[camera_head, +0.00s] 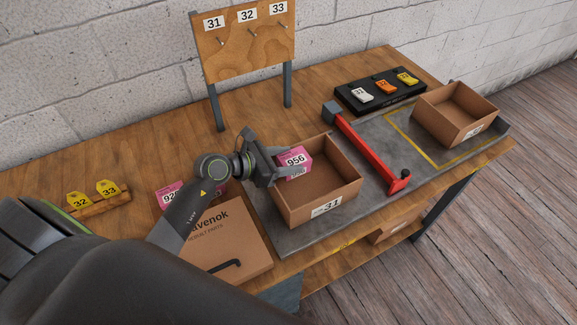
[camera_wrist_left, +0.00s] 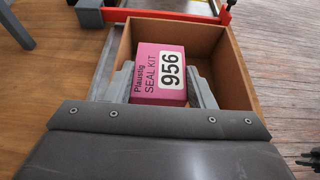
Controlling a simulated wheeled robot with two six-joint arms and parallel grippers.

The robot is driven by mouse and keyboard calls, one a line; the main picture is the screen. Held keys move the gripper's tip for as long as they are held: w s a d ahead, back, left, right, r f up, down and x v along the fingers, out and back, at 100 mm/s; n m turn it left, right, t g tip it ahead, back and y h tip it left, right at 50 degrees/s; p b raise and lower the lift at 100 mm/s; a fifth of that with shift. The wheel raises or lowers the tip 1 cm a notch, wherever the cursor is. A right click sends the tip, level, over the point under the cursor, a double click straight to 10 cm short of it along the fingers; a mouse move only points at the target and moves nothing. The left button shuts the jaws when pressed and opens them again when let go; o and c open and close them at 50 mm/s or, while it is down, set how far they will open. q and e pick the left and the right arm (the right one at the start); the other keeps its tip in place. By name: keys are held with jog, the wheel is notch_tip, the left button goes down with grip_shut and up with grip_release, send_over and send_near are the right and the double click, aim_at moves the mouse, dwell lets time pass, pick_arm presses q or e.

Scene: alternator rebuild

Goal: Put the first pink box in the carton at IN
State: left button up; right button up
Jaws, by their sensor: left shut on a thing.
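A pink box (camera_head: 296,160) marked 956 is held over the open top of a brown carton (camera_head: 322,208) labelled 31, near its back left corner. My left gripper (camera_head: 284,169) is shut on this box. In the left wrist view the pink box (camera_wrist_left: 161,73) reads SEAL KIT and sits between the two fingers, with the carton (camera_wrist_left: 240,68) below and around it. How far the box is below the rim I cannot tell. Another pink box (camera_head: 168,195), partly hidden by my arm, lies left of the grey mat.
A red bar (camera_head: 367,150) crosses the grey mat (camera_head: 400,130) right of the carton. Another open carton (camera_head: 450,122) stands beyond it, by a yellow outline. A printed closed carton (camera_head: 240,245) lies at front left. A hook board (camera_head: 245,50) stands behind.

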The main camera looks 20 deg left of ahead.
pick_arm(q)
notch_tip(320, 180, down, 3)
jog(key=shift+r, duration=0.2)
jog(key=shift+f, duration=0.25)
pick_arm(e)
jog(key=shift+w+d+r, duration=0.1)
jog(key=shift+w+d, duration=0.15)
jog(key=shift+d, duration=0.2)
pick_arm(q)
jog(key=shift+f+b, duration=0.55)
jog(key=shift+f, duration=0.1)
pick_arm(e)
jog(key=shift+w+f, duration=0.1)
jog(key=shift+f, duration=0.45)
pick_arm(q)
jog(key=o, duration=0.7)
jog(key=shift+s, duration=0.1)
